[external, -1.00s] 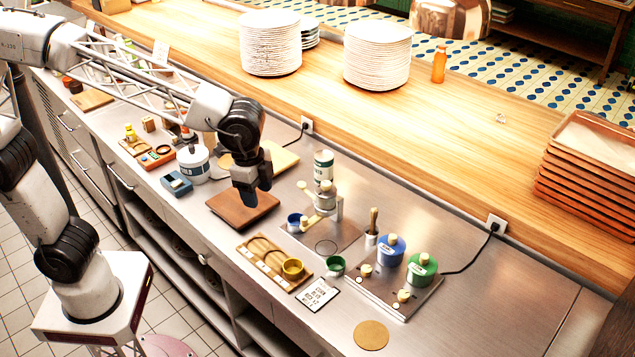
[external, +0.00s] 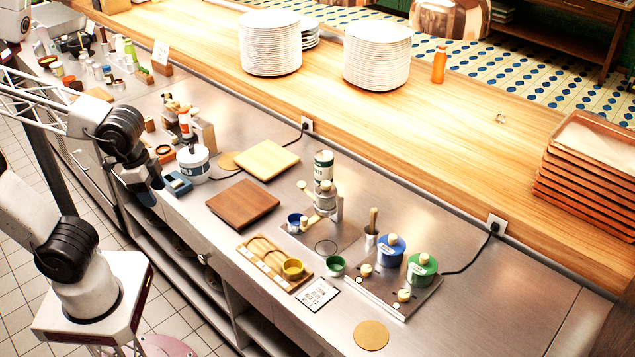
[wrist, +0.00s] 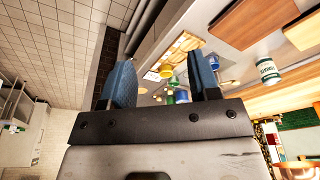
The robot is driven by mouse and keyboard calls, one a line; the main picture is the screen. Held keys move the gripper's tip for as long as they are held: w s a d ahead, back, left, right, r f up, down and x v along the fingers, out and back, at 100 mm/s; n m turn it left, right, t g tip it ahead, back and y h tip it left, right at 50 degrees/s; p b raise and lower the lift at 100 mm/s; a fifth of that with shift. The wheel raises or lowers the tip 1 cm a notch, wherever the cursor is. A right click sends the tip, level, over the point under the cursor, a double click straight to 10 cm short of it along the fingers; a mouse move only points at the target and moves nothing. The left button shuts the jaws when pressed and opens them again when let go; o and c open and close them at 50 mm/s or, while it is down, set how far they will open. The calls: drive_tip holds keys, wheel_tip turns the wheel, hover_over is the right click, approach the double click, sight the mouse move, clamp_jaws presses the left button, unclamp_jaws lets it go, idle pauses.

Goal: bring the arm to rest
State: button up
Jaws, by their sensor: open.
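My gripper (external: 147,190) hangs beside the counter's front edge at the left, close to the blue box and the white COLD tub. In the wrist view my gripper (wrist: 162,85) has its two blue fingers spread well apart with nothing between them. My arm is folded back toward its base at the left of the external view.
The steel counter holds a blue box (external: 177,183), a COLD tub (external: 194,164), a dark brown board (external: 243,204), a light board (external: 267,160), a wooden tray with a yellow cup (external: 292,269), a green cup (external: 336,265), and blue (external: 391,251) and green (external: 421,269) canisters. Plate stacks (external: 271,45) stand behind.

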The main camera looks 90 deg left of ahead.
drive_tip(key=s, duration=0.1)
drive_tip(key=s+f, duration=0.1)
drive_tip(key=s, duration=0.1)
drive_tip(key=shift+s+a+f+n, duration=0.1)
drive_tip(key=shift+s+f+n, duration=0.05)
drive_tip(key=shift+n, duration=0.15)
